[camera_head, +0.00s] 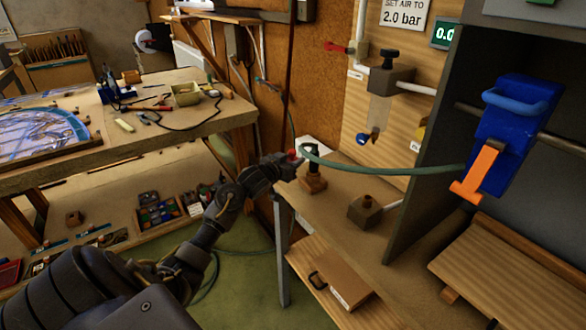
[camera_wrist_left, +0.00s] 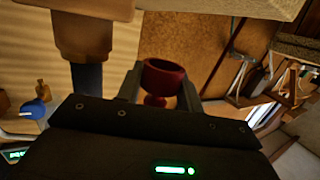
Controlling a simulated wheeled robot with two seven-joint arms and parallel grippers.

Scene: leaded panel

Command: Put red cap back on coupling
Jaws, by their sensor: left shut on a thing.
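The red cap (camera_wrist_left: 163,78) is held between the two fingers of my left gripper (camera_wrist_left: 160,95) in the left wrist view. In the head view my left gripper (camera_head: 288,164) is above the left edge of the low wooden bench, with a bit of the red cap (camera_head: 292,154) showing at its tip. Just right of it stands a wooden block with a dark post (camera_head: 311,178), near the end of a green hose (camera_head: 385,170). I cannot tell which fitting is the coupling. My right gripper is not in view.
A blue clamp-like unit with an orange bar (camera_head: 497,140) hangs at the right. A regulator (camera_head: 388,75) is on the wall board. The workbench (camera_head: 165,140) at left holds tools and a leaded panel (camera_head: 38,140). The low bench's front (camera_head: 355,255) has bare room.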

